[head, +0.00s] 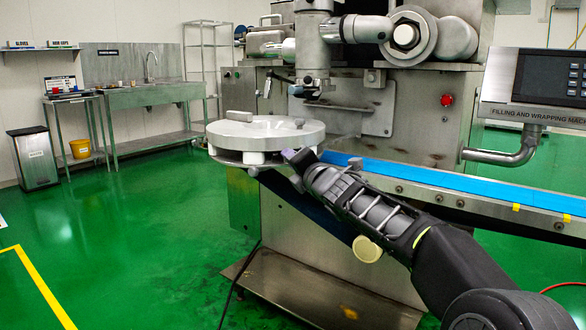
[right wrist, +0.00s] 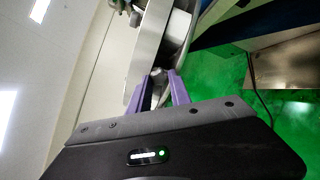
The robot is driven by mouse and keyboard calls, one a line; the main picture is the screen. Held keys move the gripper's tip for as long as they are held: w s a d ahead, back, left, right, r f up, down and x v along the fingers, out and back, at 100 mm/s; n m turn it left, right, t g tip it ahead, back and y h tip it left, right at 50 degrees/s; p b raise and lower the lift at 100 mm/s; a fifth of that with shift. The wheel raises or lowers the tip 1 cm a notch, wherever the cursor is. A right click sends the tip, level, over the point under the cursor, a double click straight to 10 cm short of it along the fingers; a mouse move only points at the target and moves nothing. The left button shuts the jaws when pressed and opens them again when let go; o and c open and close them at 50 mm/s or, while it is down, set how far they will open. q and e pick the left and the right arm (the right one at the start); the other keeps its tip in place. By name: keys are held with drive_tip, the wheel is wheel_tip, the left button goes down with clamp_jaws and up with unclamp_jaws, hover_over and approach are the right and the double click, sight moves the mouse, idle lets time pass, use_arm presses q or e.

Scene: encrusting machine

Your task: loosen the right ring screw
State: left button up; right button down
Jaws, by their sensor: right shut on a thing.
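The round metal plate (head: 265,134) of the encrusting machine stands level at the middle of the head view, with pale blocks (head: 253,158) beneath it. Its edge also shows close up in the right wrist view (right wrist: 150,45). My right gripper (head: 297,156) reaches in from the lower right to the plate's near right underside. In the right wrist view its purple fingers (right wrist: 162,84) are shut on a small grey metal piece, the right ring screw (right wrist: 158,88), beside the plate's edge. The screw is mostly hidden by the fingers, and I cannot make it out in the head view. My left gripper is not in view.
A blue conveyor belt (head: 455,182) runs right from the plate, just behind my right arm. The machine's nozzle column (head: 312,50) stands above the plate. A control panel (head: 545,78) is at the right. The green floor (head: 130,235) at the left is clear.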

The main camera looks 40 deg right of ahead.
drive_tip(key=shift+d+f+n+b, duration=0.1)
drive_tip(key=shift+n+b, duration=0.35)
drive_tip(key=shift+n, duration=1.5)
drive_tip(key=shift+f+n+b, duration=0.1)
drive_tip(key=shift+n+b, duration=0.35)
drive_tip(key=shift+n, duration=1.5)
drive_tip(key=c, duration=1.2)
unclamp_jaws()
drive_tip(key=shift+r, duration=0.1)
drive_tip(key=v, duration=0.8)
